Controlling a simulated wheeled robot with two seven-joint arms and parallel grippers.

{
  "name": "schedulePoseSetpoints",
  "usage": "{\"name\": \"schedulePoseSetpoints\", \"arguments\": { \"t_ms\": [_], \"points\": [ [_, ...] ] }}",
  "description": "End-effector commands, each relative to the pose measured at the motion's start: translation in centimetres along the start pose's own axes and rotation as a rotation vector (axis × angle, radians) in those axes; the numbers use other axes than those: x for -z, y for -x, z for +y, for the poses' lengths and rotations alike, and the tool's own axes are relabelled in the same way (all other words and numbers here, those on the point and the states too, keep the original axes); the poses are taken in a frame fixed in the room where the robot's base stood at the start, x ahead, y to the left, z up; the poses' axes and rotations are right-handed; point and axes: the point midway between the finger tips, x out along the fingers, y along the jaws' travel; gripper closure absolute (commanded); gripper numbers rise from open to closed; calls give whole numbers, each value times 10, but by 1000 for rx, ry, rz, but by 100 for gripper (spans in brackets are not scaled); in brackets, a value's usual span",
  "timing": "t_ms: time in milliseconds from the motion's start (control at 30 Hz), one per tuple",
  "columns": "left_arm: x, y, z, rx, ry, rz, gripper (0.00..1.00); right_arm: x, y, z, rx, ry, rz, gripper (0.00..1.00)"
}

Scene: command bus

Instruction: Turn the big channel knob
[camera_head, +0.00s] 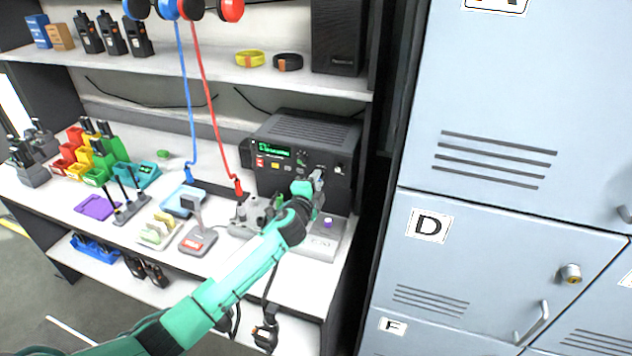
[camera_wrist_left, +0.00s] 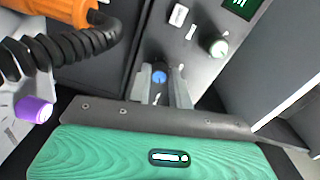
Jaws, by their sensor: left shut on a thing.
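The black radio unit (camera_head: 285,185) stands on the counter against the back wall, with a green lit display (camera_head: 272,150) on its front. My left gripper (camera_head: 318,180) is at the lower right of this front panel. In the left wrist view, the two grey fingers (camera_wrist_left: 160,88) are shut on the big channel knob (camera_wrist_left: 159,77). Only its blue middle shows between the fingers; the rest is hidden. A smaller pale green knob (camera_wrist_left: 217,47) sits apart from the fingers, nearer the display. My right gripper is not in view.
A grey box (camera_head: 322,247) with a purple knob (camera_head: 328,222) stands just below the gripper. An orange part with a black coiled cord (camera_wrist_left: 65,50) is close beside the fingers. Headset cords hang at left. A desk microphone (camera_head: 198,238) is left of my arm; blue-grey lockers (camera_head: 490,230) stand right.

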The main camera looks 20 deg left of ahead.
Motion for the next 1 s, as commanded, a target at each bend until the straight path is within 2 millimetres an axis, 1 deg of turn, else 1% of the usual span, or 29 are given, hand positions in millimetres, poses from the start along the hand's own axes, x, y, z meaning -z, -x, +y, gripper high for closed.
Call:
{"name": "schedulePoseSetpoints", "arguments": {
  "t_ms": [200, 233, 267, 300, 333, 600, 733, 867, 1000],
  "points": [
    [1, 0, 1, -1, 2, 1, 100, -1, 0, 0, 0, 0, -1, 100],
    [1, 0, 1, -1, 2, 1, 74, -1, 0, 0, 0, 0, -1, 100],
    [1, 0, 1, -1, 2, 1, 68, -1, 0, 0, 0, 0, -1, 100],
    [1, 0, 1, -1, 2, 1, 60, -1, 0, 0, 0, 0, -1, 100],
    [1, 0, 1, -1, 2, 1, 58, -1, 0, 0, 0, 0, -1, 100],
    [0, 1, 0, -1, 2, 1, 58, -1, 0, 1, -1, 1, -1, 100],
    [0, 7, 1, 0, 2, 1, 58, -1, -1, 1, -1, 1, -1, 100],
    [0, 23, 2, -1, 3, 1, 58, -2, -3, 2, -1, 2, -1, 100],
    [0, 49, 3, -2, 2, 1, 58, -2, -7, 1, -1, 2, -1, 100]
  ]
}}
